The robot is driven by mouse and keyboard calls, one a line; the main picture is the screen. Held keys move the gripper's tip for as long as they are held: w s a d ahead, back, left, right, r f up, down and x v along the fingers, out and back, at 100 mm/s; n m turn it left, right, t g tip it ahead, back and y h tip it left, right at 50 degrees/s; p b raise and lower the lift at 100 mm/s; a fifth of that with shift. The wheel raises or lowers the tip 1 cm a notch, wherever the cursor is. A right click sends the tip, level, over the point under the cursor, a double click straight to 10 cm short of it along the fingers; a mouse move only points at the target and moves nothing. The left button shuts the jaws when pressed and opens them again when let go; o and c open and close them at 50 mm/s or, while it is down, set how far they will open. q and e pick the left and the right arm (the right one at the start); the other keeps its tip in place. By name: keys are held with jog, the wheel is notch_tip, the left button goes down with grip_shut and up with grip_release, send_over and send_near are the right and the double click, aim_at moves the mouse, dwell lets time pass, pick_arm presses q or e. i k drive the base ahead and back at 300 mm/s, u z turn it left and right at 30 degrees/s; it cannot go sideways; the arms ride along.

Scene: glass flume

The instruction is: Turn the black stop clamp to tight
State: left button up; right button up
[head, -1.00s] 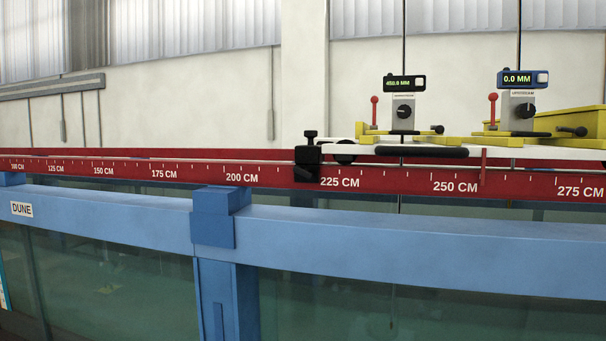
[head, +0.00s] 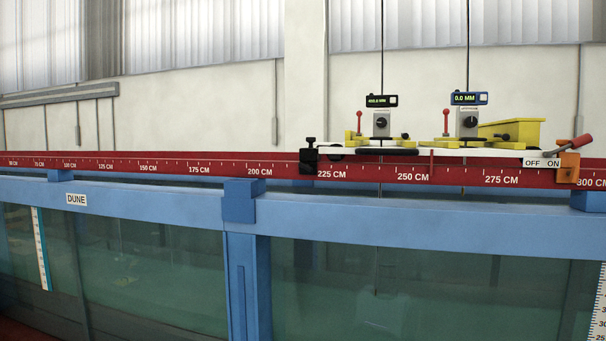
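The black stop clamp (head: 309,160) sits on the red graduated rail (head: 205,168), between the 200 CM and 225 CM marks. It is a dark block with a small knob (head: 310,141) on top. It is beside the left end of the white carriage (head: 475,152). The knob is too small to tell whether it is tight or loose. Neither of my grippers is in the head view.
The carriage bears two gauges with displays, one black (head: 382,100) and one blue (head: 469,98). An orange block (head: 568,167) with a red-handled lever is at its right end, beside an OFF/ON label. A blue beam (head: 400,218) and glass-walled flume (head: 330,285) lie below the rail.

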aim_at(307, 168)
jog(key=u, duration=1)
jog(key=i, duration=1)
jog(key=z, duration=0.95)
jog(key=i, duration=0.65)
jog(key=z, duration=0.55)
